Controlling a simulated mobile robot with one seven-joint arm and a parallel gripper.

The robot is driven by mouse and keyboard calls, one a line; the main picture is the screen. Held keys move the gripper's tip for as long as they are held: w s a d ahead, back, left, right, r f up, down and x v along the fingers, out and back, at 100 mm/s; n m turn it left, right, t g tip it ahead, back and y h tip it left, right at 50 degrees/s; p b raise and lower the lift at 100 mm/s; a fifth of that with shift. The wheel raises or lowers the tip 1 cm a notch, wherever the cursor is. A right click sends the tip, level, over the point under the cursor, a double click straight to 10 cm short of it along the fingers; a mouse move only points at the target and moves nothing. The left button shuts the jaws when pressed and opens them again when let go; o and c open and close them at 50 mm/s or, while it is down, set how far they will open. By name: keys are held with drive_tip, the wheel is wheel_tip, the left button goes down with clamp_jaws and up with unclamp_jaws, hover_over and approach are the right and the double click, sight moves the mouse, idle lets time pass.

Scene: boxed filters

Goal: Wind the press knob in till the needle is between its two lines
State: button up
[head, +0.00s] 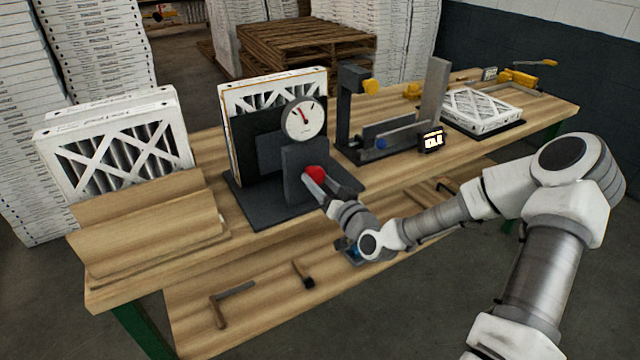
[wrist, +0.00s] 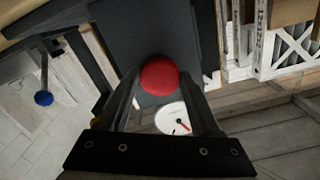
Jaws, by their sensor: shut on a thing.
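The press (head: 262,205) is a dark grey fixture on the bench with a filter held upright behind it. Its red knob (head: 314,173) faces my gripper (head: 322,188), whose fingers are closed around it. In the wrist view the red knob (wrist: 159,77) sits between the two fingertips of my gripper (wrist: 160,85). The round white gauge (head: 304,118) stands above the knob, with a red needle pointing up and slightly left. The gauge (wrist: 173,119) is partly hidden by my gripper in the wrist view. Its two lines are too small to tell apart.
Filters (head: 115,150) stand in a wooden holder at the left of the bench. Tools lie on the lower shelf (head: 270,300).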

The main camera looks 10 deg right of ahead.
drive_tip(key=shift+m, duration=0.7)
drive_tip(key=o, duration=1.4)
drive_tip(key=shift+c, duration=0.2)
drive_tip(key=shift+s, duration=0.15)
drive_tip(key=p+v, duration=0.5)
drive_tip(key=v, duration=1.2)
drive_tip(key=shift+p, duration=0.35)
